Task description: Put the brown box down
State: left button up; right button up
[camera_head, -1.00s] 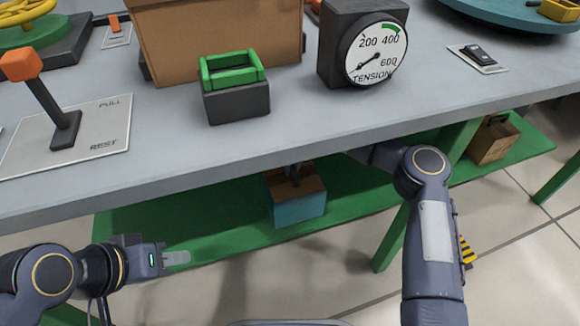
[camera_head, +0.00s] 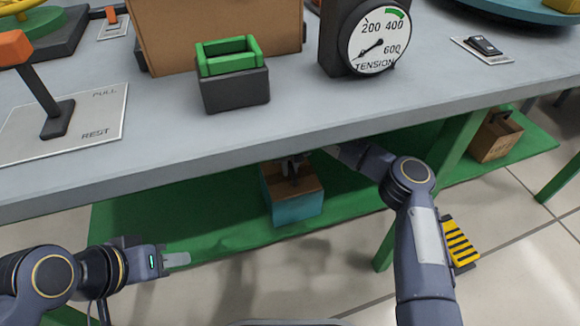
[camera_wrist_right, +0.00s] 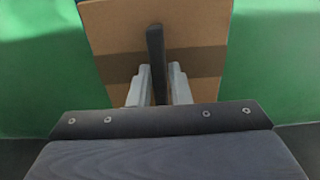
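The brown box (camera_head: 290,193) has a brown top, a teal lower front and a dark upright handle. It is at the green shelf under the table, and I cannot tell whether its base touches the shelf. My right gripper (camera_head: 293,165) reaches under the table from the right, above the box. In the right wrist view, its two fingers (camera_wrist_right: 159,80) stand on either side of the dark handle, close against it, with the brown box top (camera_wrist_right: 205,40) behind. My left gripper (camera_head: 177,260) is empty at lower left; its finger gap is not visible.
The green shelf (camera_head: 150,225) is clear left of the box. Another brown box (camera_head: 497,140) stands at its right end. The grey tabletop (camera_head: 180,125) overhangs the shelf. A green table leg (camera_head: 452,150) stands near my right arm. A black-yellow striped piece (camera_head: 460,243) is beside my right arm.

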jog(key=o, duration=0.3)
jog(key=shift+r, duration=0.1)
notch_tip(320, 180, up, 8)
jog(key=p, duration=0.3)
jog(key=shift+f, duration=0.2)
dwell(0.3)
